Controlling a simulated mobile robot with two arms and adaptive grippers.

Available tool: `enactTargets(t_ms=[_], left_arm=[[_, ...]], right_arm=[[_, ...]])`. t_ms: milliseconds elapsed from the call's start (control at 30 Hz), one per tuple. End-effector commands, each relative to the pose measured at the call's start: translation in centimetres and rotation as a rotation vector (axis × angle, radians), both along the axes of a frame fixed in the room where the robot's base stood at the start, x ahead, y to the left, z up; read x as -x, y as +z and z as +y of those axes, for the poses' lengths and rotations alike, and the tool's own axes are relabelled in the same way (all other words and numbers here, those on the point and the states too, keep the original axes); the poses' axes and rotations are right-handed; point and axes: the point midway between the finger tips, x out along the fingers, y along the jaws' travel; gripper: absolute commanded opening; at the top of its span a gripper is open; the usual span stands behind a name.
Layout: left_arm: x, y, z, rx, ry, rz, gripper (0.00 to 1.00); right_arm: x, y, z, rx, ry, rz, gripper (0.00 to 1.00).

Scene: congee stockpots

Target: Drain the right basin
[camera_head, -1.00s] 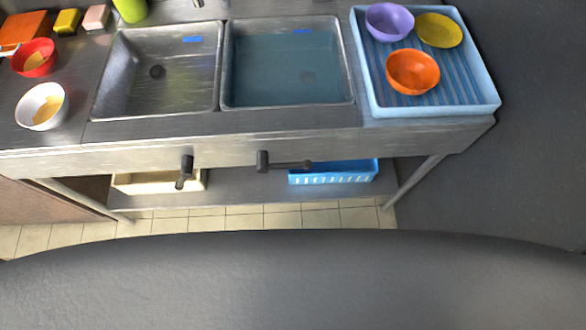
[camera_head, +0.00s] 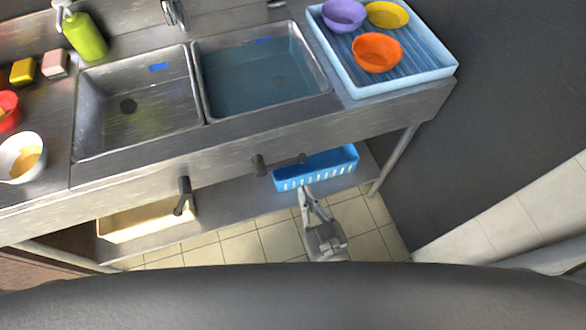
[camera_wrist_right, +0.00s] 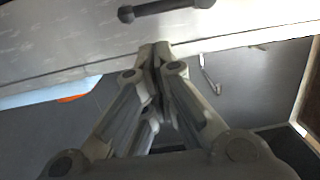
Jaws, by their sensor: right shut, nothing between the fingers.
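The right basin (camera_head: 250,80) holds bluish water over its drain. Below it on the sink's front panel is a dark lever handle (camera_head: 283,164), turned sideways; a dark lever also shows in the right wrist view (camera_wrist_right: 165,9). The left basin (camera_head: 140,105) looks empty, and its lever (camera_head: 183,195) hangs downward. My right gripper (camera_head: 305,190) is shut and empty, a little below and in front of the right lever, not touching it. In the right wrist view its closed fingertips (camera_wrist_right: 154,48) lie just below the lever. My left gripper is not in view.
A blue basket (camera_head: 316,168) and a cream bin (camera_head: 147,217) stand on the lower shelf. A blue drying tray (camera_head: 415,72) holds an orange bowl (camera_head: 377,52), a purple bowl and a yellow dish. A white bowl (camera_head: 22,157) and a green bottle (camera_head: 85,37) are at left.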

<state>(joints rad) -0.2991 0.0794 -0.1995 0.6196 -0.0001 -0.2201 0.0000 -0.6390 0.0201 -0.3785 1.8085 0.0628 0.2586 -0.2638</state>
Motion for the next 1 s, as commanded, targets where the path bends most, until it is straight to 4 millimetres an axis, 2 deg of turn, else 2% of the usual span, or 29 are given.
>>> enactTargets(t_ms=[100, 200, 633, 767, 1000], left_arm=[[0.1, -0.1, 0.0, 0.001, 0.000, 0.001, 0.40], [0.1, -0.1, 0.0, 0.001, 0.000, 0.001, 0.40], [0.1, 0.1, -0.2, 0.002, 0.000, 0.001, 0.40], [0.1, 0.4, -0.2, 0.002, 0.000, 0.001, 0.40], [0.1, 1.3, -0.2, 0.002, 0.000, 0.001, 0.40]], right_arm=[[-0.2, 2.2, 0.0, -0.019, -0.010, -0.046, 0.00], [-0.3, 2.9, 0.0, -0.024, -0.013, -0.062, 0.00], [-0.7, 3.0, 0.1, -0.024, -0.013, -0.063, 0.00], [-2.1, 3.1, 0.6, -0.024, -0.014, -0.065, 0.00], [-6.1, 2.9, 1.8, -0.024, -0.014, -0.065, 0.00]])
